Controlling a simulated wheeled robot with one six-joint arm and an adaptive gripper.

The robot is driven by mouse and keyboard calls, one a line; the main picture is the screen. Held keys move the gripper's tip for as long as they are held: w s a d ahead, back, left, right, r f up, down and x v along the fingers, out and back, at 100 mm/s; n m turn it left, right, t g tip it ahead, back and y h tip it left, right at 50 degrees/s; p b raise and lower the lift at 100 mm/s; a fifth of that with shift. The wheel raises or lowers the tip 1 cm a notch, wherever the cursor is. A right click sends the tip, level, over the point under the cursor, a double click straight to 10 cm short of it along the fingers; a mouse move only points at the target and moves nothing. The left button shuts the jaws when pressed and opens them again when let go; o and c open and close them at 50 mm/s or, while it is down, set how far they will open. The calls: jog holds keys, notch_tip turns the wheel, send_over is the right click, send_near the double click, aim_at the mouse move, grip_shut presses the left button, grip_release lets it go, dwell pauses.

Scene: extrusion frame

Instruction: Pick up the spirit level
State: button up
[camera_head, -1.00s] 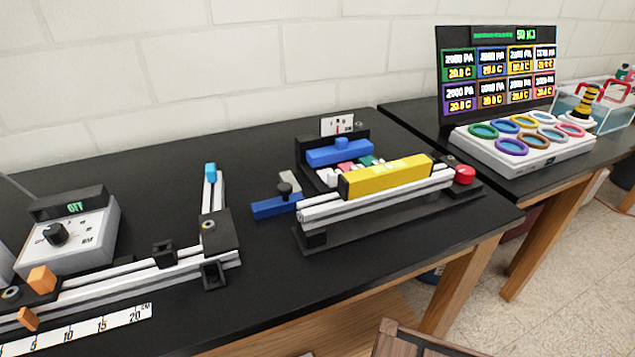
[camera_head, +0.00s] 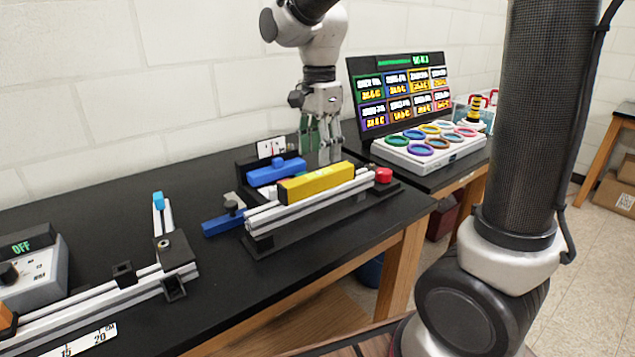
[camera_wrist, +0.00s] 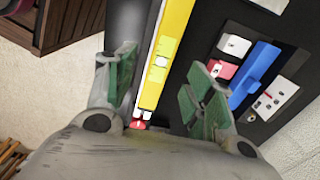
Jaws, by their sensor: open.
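The spirit level is a yellow bar (camera_head: 316,183) with a vial in its middle, lying along the top of a light extrusion rail (camera_head: 300,207). In the wrist view the yellow spirit level (camera_wrist: 165,55) runs up the picture, between and beyond my fingers. My gripper (camera_head: 320,150) is open and empty, pointing down behind the right end of the level. In the wrist view my gripper (camera_wrist: 163,90) shows green finger pads spread wide, one on each side of the level's line. I see no contact with the level.
A blue block (camera_head: 276,172) on a dark stand is close behind the level. A red button (camera_head: 384,175) sits at the rail's right end. A blue clamp-like part (camera_head: 222,222) is at its left. A panel with coloured rings (camera_head: 430,145) stands on the farther table.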

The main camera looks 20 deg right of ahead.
aim_at(319, 173)
notch_tip(319, 173, down, 7)
jog(key=shift+w+r, duration=0.1)
jog(key=shift+c, duration=0.4)
grip_shut()
